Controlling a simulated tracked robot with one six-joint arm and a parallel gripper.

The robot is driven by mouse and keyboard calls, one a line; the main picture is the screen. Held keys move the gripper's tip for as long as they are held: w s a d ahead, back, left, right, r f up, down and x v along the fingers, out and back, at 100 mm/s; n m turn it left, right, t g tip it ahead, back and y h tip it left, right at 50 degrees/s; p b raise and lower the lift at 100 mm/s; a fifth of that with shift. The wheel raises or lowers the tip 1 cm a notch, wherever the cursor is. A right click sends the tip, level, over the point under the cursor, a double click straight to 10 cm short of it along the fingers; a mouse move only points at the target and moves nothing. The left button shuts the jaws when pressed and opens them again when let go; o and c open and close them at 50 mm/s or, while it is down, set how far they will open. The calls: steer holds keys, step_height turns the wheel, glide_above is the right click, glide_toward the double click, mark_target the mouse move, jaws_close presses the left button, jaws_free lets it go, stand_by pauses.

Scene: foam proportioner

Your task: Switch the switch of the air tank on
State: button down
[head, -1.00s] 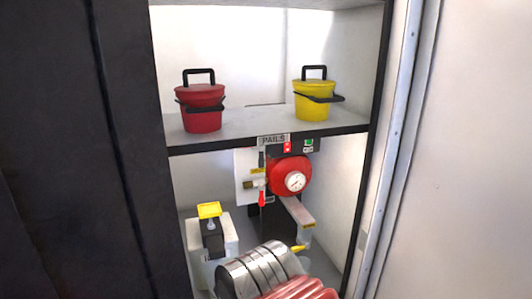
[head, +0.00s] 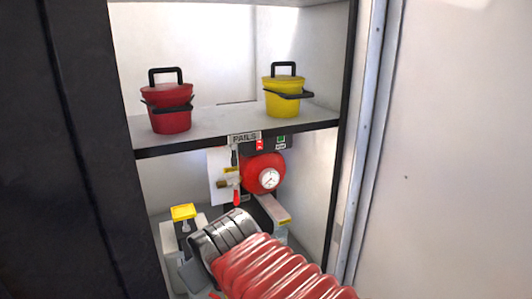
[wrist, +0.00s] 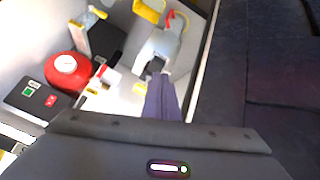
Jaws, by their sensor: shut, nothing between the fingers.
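The red air tank (head: 262,173) with a white round gauge sits below the pail shelf in the head view; it also shows at left in the wrist view (wrist: 68,71). A dark switch panel (wrist: 40,101) beside it carries a red switch (wrist: 50,101) and a green switch (wrist: 28,91). In the head view the red switch (head: 260,145) and green switch (head: 281,139) are above the tank. Their on or off position is too small to tell. My gripper (wrist: 156,66) is shut and empty, to the right of the tank and panel in the wrist view. My arm hides it in the head view.
A shelf (head: 220,121) above holds a red pail (head: 170,108) and a yellow pail (head: 284,97). A red-handled lever (head: 237,194) hangs left of the tank. A yellow-topped canister (head: 183,213) stands lower left. Cabinet walls close both sides.

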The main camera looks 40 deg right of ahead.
mark_target(260, 149)
steer(key=w+d+r+n+t+h, duration=0.1)
steer(key=w+d+r+n+t, duration=0.2)
steer(key=d, duration=0.4)
steer(key=w+d+r+n+h, duration=0.1)
steer(key=w+d+r+h, duration=0.1)
steer(key=w+d, duration=0.4)
steer(key=w+d+r+n+t+h, duration=0.1)
steer(key=w+d+r+n+t, duration=0.15)
steer(key=d, duration=0.55)
steer(key=w+d+n+t+y, duration=0.1)
steer(key=d+n+t+y, duration=0.1)
steer(key=d+n, duration=0.5)
steer(key=d, duration=0.4)
steer(key=shift+w+d+t, duration=0.15)
steer(key=shift+d+t, duration=0.2)
steer(key=shift+d, duration=0.05)
steer(key=shift+w, duration=0.15)
steer(key=x, duration=1.3)
steer(key=shift+w+d+f, duration=0.15)
steer(key=shift+w, duration=0.2)
